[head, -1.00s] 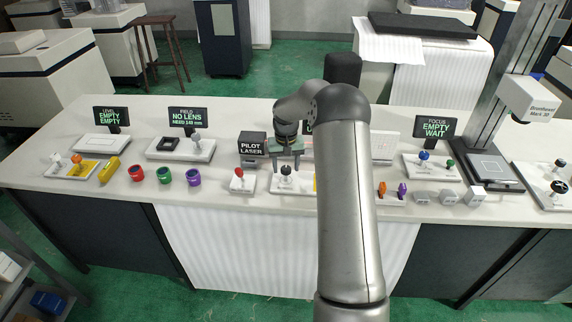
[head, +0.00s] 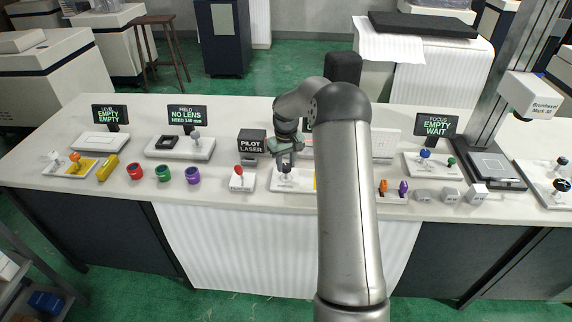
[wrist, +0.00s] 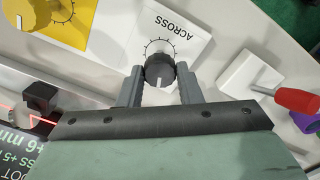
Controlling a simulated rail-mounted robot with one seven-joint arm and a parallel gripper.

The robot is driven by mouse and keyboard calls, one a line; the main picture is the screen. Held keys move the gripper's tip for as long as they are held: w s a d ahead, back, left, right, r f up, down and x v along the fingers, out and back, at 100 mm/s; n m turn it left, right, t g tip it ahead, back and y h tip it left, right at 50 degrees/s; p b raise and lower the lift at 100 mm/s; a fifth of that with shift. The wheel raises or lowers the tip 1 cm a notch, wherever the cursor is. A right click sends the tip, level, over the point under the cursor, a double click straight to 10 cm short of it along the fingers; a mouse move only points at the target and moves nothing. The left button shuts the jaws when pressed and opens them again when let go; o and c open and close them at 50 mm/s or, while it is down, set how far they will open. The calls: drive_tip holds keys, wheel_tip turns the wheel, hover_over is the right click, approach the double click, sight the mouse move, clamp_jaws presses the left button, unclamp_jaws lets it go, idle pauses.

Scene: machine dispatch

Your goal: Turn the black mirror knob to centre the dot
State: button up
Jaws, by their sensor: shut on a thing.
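The black knob (wrist: 160,70) has a white pointer line and sits on a white plate (wrist: 183,27) marked ACROSS, with a tick dial around it. My gripper (wrist: 161,80) is shut on the knob, one finger on each side, in the wrist view. In the head view my gripper (head: 286,168) is down at the knob's plate (head: 283,186) and mostly hides the knob. The dot itself cannot be made out.
A yellow plate with a yellow knob (wrist: 62,12) lies beside the white plate. A red-handled lever (wrist: 296,98) stands on the other side; in the head view it is the red-topped lever (head: 239,172). The pilot laser box (head: 252,142) stands close behind.

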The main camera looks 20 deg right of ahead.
sight(286, 165)
drive_tip(key=n, duration=0.3)
drive_tip(key=shift+n+b, duration=0.35)
drive_tip(key=shift+n, duration=0.05)
drive_tip(key=shift+r+n, duration=0.1)
drive_tip(key=shift+n, duration=1.8)
drive_tip(key=o, duration=1)
wheel_tip(286, 165, up, 17)
drive_tip(key=shift+r+b, duration=0.2)
drive_tip(key=shift+b, duration=0.65)
